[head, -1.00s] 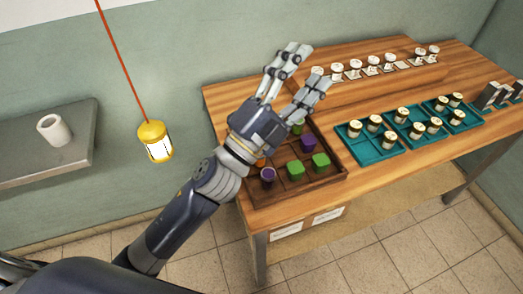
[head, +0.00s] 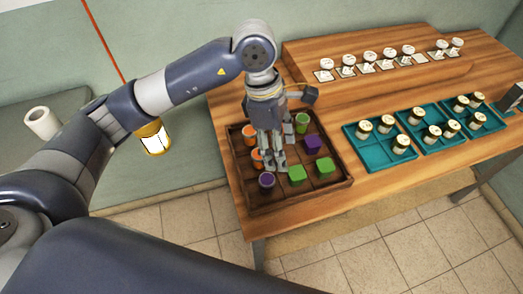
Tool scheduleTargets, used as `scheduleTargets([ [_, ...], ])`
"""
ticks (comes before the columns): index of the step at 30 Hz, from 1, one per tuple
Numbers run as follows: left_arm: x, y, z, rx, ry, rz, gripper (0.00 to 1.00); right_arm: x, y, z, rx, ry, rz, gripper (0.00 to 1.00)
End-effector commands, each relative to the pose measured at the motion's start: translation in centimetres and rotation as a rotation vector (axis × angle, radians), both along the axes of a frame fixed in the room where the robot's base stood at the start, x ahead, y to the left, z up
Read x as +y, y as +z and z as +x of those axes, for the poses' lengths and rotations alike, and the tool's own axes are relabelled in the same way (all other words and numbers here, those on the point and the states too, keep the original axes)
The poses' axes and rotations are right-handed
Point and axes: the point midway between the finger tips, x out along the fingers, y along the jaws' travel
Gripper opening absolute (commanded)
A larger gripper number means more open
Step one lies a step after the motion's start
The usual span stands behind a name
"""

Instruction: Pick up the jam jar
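Several jars with pale lids stand in the teal trays (head: 377,159) and in a row along the raised back shelf (head: 369,60). A dark wooden divided crate (head: 300,203) holds round-topped orange (head: 249,134), purple (head: 266,181) and green (head: 302,121) items, which may be jars. I cannot tell which one is the jam jar. My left gripper (head: 280,154) points down into the middle of the crate, beside the orange items. Its fingers look spread apart. What lies between and behind them is partly hidden. My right gripper is not in view.
Green blocks (head: 297,174) and a purple block (head: 312,144) also sit in the crate. A white cup (head: 42,122) stands on a grey shelf. Bare wood lies between trays and back shelf.

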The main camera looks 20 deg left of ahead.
Motion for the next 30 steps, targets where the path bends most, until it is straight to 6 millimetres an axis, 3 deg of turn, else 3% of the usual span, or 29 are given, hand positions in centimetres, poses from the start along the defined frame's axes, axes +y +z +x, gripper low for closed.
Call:
scheduleTargets([
  [3,4.0,0.5,1.6,-0.044,0.017,0.162,0.57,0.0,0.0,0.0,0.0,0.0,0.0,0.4],
  [7,5.9,0.6,2.2,-0.057,0.027,0.24,0.57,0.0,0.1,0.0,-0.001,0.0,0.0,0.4],
  [15,6.1,-3.3,2.2,-0.054,0.03,0.249,0.57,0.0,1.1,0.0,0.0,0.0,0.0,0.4],
  [21,6.0,-4.8,2.2,-0.057,0.028,0.247,0.57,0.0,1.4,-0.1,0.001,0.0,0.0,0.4],
  [30,5.8,-8.7,2.2,-0.055,0.029,0.246,0.57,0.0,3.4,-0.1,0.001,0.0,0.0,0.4],
])
